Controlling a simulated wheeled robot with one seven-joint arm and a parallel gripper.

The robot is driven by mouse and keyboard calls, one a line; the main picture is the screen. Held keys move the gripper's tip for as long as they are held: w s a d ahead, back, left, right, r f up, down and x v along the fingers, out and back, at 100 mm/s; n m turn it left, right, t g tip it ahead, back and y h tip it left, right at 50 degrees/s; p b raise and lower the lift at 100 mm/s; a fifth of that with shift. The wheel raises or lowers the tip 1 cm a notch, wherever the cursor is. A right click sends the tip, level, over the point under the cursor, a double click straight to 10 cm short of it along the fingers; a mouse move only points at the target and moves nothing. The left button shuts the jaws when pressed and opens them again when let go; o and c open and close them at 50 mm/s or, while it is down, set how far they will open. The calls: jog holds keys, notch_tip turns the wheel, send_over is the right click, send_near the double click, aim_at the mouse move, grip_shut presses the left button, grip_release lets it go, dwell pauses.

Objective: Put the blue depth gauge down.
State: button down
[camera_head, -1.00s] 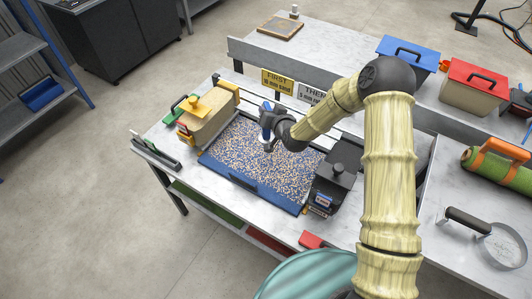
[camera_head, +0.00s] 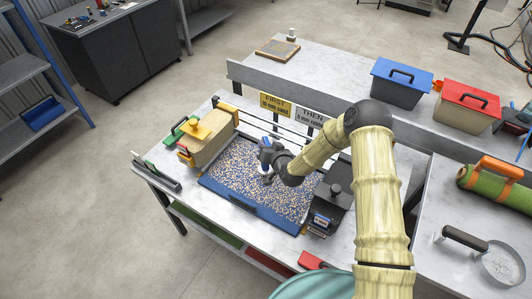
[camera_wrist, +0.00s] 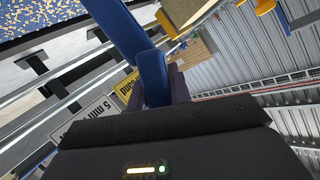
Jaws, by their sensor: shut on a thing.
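The blue depth gauge (camera_head: 265,143) is in my gripper (camera_head: 270,156) above the speckled gravel in the tray (camera_head: 245,204). In the head view, its blue upper part shows beside the dark fingers and a pale part shows below. I cannot tell whether its lower end touches the gravel. In the wrist view, the gauge is a long blue bar (camera_wrist: 117,28) between the fingers (camera_wrist: 160,85), running up out of the picture. My gripper is shut on it.
A tan block with a yellow handle (camera_head: 205,130) stands left of the tray, and a dark handled block (camera_head: 335,192) stands right. Two signs (camera_head: 276,103) stand behind.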

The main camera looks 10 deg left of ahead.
notch_tip(320, 180, down, 4)
jog(key=shift+r+p, duration=0.15)
jog(key=shift+p, duration=0.45)
jog(key=shift+f+b, duration=0.25)
jog(key=shift+b, duration=0.05)
jog(key=c, duration=1.3)
grip_release()
jog(key=shift+r+p, duration=0.2)
jog(key=shift+p, duration=0.1)
jog(key=b+v, duration=0.4)
jog(key=v, duration=0.8)
